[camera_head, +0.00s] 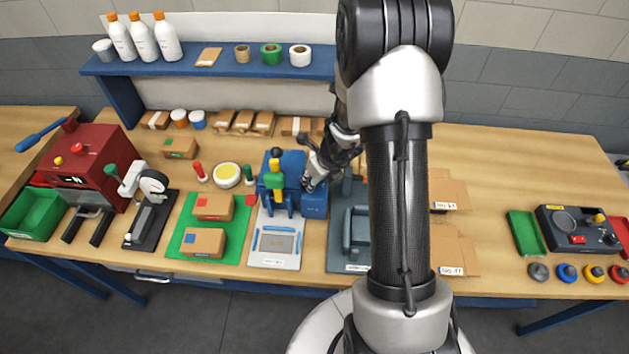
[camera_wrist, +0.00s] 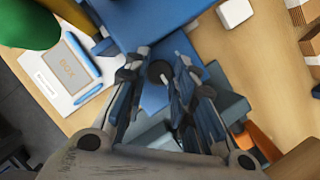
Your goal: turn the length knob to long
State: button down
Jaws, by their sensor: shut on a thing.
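The blue machine (camera_head: 313,204) stands near the middle of the bench, with a green-topped lever on its left side. My gripper (camera_head: 308,186) reaches its right part from above. In the wrist view, my gripper (camera_wrist: 159,72) has its two fingers on either side of a small dark round knob (camera_wrist: 159,69) on the blue machine (camera_wrist: 156,96), and is shut on it. This looks like the length knob. Its markings and setting cannot be read, and the fingers hide its sides. In the head view the knob is hidden behind my gripper.
A white plate (camera_head: 273,258) with blue guides lies in front of the blue machine. A grey fixture (camera_head: 345,265) stands close on the right. A green mat (camera_head: 180,243) with cardboard boxes lies left. A blue shelf (camera_head: 225,69) runs behind. My arm hides part of the bench.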

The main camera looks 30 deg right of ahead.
jog(key=c, duration=1.3)
grip_release()
jog(key=shift+c, duration=0.2)
jog(key=v, duration=0.8)
